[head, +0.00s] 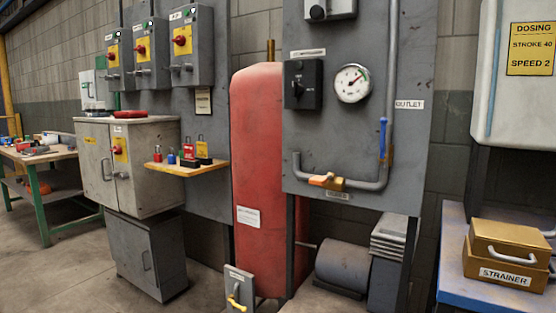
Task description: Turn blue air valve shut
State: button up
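The blue air valve handle (383,138) is on the vertical part of the grey pipe (391,70), at the right side of the grey panel (330,130). The handle stands upright, along the pipe. A small brassy part shows at its lower end. A label reading "OUTLET" (409,104) is to its right. My gripper is not in view.
A round gauge (352,83) and a black switch box (303,85) are on the panel. A red tank (258,150) stands left. A blue-topped bench (452,275) with a "STRAINER" box (505,275) is right.

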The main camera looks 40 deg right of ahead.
aim_at(383, 158)
jog(key=z, duration=1.6)
jog(key=k, duration=0.3)
jog(key=z, duration=0.05)
